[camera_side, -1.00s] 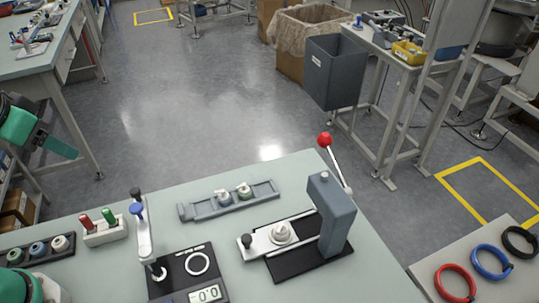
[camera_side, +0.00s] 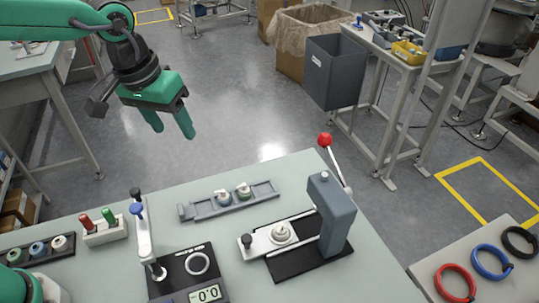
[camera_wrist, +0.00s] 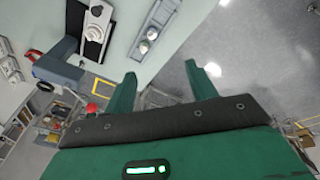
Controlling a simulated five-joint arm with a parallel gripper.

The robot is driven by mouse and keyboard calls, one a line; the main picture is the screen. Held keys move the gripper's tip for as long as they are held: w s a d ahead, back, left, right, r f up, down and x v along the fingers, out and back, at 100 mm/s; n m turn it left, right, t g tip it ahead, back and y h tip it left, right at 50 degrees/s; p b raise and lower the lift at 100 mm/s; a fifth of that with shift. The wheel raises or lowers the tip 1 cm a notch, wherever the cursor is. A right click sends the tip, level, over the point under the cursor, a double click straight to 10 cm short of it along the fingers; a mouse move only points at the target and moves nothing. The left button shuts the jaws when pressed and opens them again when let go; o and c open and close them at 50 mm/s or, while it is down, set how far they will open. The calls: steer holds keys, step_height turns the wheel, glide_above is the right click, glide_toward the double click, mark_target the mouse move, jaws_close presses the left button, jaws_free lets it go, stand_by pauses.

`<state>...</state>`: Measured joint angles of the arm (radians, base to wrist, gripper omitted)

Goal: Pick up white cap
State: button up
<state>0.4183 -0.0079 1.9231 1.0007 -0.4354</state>
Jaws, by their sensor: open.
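A white cap (camera_side: 60,242) sits at the right end of a dark rack (camera_side: 40,263) at the left of the bench, beside a blue cap (camera_side: 37,249) and a green cap (camera_side: 15,256). My gripper (camera_side: 173,130) is open and empty, raised well above the bench near its far edge. It is up and to the right of the white cap, far from it. My open fingers also show in the wrist view (camera_wrist: 160,76), with nothing between them; the rack of caps is not visible there.
A grey tray (camera_side: 205,210) with two small parts lies mid-bench. A lever press (camera_side: 333,215) with a red knob and a white part (camera_side: 282,232) stands right. A holder with red and green pens (camera_side: 103,232) and a display device (camera_side: 188,275) stand near the rack.

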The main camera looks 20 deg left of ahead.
steer(key=w+d+f+g, duration=0.1)
steer(key=d+f, duration=0.2)
steer(key=d, duration=0.2)
steer(key=w+d+f, duration=0.2)
steer(key=d+f, duration=0.1)
steer(key=d, duration=0.3)
steer(key=g+y, duration=0.1)
glide_above(281, 224)
step_height(281, 224, down, 7)
steer(key=shift+w+f, duration=0.1)
steer(key=shift+f, duration=3.85)
steer(key=c, duration=0.8)
steer(key=shift+c, duration=0.2)
